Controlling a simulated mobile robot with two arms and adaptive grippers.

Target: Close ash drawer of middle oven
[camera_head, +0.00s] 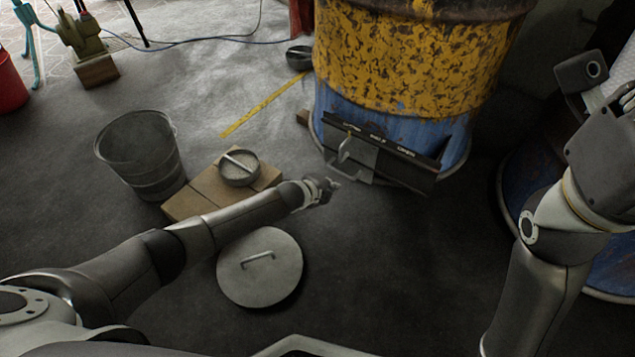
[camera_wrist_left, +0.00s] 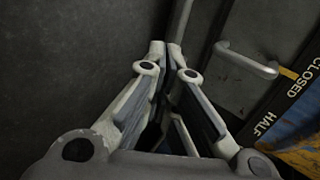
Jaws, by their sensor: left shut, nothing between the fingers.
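The middle oven (camera_head: 405,50) is a yellow-and-blue barrel at top centre. How far the drawer sticks out is hard to tell. My left gripper (camera_head: 331,186) is shut and empty, just left of and in front of the handle. In the left wrist view, its closed fingers (camera_wrist_left: 168,50) point past the handle (camera_wrist_left: 245,62), with "CLOSED" and "HALF" lettering at right.
A round lid (camera_head: 260,285) lies on the floor below my left forearm. Another blue barrel (camera_head: 530,180) is at right. Dark floor before the drawer is clear.

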